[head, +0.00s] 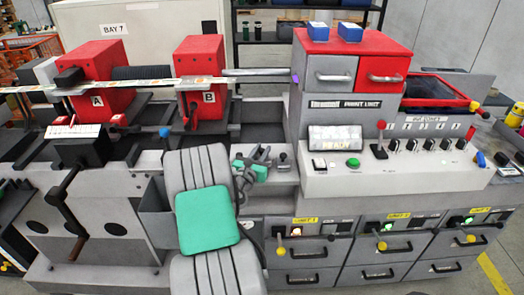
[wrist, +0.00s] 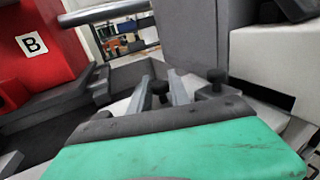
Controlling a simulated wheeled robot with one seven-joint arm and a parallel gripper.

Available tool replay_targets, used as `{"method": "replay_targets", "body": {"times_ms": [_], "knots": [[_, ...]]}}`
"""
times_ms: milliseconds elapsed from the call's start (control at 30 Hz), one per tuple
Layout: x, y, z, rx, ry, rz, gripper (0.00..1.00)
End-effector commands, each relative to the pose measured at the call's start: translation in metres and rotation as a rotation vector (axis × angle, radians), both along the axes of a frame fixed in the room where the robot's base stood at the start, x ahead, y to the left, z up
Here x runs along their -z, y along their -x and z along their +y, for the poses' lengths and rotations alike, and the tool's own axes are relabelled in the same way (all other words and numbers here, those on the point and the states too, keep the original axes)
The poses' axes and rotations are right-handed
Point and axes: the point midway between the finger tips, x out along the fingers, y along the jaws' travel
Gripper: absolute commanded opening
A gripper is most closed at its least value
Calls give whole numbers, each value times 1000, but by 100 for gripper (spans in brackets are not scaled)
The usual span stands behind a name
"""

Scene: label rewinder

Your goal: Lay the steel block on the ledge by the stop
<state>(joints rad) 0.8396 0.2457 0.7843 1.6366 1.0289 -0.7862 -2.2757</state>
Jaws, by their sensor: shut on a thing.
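My gripper (head: 261,154) is over the small grey ledge (head: 286,178) between the red B unit and the printer unit. In the wrist view my gripper's two narrow grey fingers (wrist: 163,90) reach out beyond its green housing. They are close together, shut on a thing. The steel block cannot be made out clearly; it is small or hidden between the fingers, and I cannot tell whether it touches the ledge. A small dark-knobbed post (head: 283,158) stands on the ledge just right of my gripper. I cannot tell whether this is the stop.
The red B block (head: 201,75) stands behind left, and a steel bar (head: 265,72) runs across the back. The grey printer unit (head: 309,105) rises close on the right, with its control panel (head: 400,172) of knobs and buttons. A dark recess (head: 262,131) lies behind the ledge.

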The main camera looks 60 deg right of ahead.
Motion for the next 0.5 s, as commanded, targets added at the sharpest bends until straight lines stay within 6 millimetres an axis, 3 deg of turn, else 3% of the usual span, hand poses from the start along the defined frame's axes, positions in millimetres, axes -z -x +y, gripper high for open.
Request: {"method": "replay_targets", "body": {"times_ms": [233, 267, 500], "knots": [[1, 0, 0, 0, 3, -1, 0], [3, 0, 0, 0, 0, 0, 24], [1, 0, 0, 1, 0, -1, 43]]}}
